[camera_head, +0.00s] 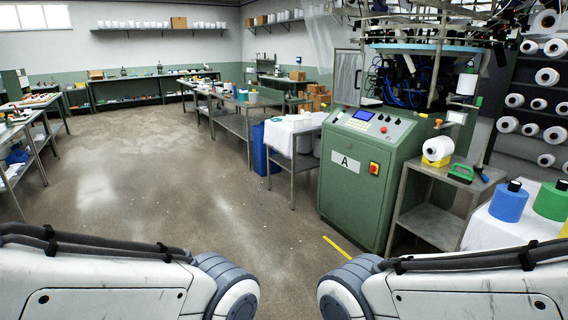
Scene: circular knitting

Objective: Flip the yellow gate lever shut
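A green knitting machine (350,200) marked with the letter A stands right of centre. Its upper part carries a dark ring of parts and blue tubing (400,85). I cannot make out a yellow gate lever with certainty. A small yellow-orange spot (438,122) shows at the machine's right top edge, too small to identify. My two white arms come in from the lower left and lower right. Both grippers are outside the view.
A metal side table (430,222) beside the machine holds a white cone (438,148) on a yellow block (436,162) and a green tool (461,174). Open floor (180,190) lies left.

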